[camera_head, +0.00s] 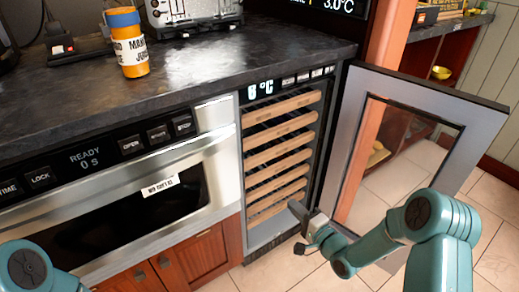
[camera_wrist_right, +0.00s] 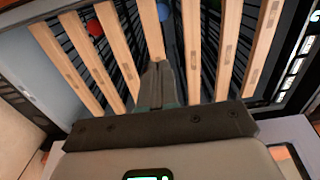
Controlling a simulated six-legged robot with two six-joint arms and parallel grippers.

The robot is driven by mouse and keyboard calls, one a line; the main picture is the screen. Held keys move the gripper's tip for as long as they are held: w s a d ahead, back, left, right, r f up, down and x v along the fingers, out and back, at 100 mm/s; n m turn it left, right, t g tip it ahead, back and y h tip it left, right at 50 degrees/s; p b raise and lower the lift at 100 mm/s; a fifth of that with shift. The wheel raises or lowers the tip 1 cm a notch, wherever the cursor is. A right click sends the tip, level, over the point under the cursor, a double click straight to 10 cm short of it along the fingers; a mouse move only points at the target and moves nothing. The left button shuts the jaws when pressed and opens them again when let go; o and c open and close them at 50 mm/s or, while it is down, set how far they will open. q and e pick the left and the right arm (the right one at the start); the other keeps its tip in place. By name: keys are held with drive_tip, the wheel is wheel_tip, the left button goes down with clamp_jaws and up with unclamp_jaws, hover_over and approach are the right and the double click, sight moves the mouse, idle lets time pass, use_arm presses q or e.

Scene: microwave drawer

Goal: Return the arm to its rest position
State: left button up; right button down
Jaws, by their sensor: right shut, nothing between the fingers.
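My right gripper (camera_head: 300,213) is shut and empty, in front of the lower part of the open wine cooler (camera_head: 284,233). Its closed fingers also show in the right wrist view (camera_wrist_right: 157,85), pointing at the wooden shelf fronts (camera_wrist_right: 193,45). I cannot tell whether the fingertips touch a shelf. My right arm (camera_head: 430,215) reaches in from the lower right, in front of the open glass door (camera_head: 481,120). Part of my left arm (camera_head: 38,268) shows at the lower left; its gripper is out of view.
The cooler door stands wide open to the right. The microwave drawer (camera_head: 213,175) is shut, left of the cooler. An orange jar (camera_head: 134,70) and a toaster (camera_head: 190,10) stand on the dark counter (camera_head: 200,65). Tiled floor (camera_head: 305,278) shows below the door.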

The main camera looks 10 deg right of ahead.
drive_tip(key=s+a+f+n+g+h, duration=0.2)
drive_tip(key=s+a+f+g, duration=0.4)
drive_tip(key=s+a+f, duration=0.35)
drive_tip(key=s+f+n+g+h, duration=0.1)
drive_tip(key=s+f+n+g, duration=0.35)
drive_tip(key=s, duration=0.45)
drive_tip(key=s+f+n+g, duration=0.4)
drive_tip(key=s+g, duration=0.1)
drive_tip(key=s, duration=0.5)
wheel_tip(320, 180, up, 31)
drive_tip(key=n+p, duration=0.1)
drive_tip(key=p, duration=3)
drive_tip(key=shift+s+a+r+g+p, duration=0.15)
drive_tip(key=shift+s+r+g+p, duration=0.05)
drive_tip(key=shift+s+g+p, duration=0.2)
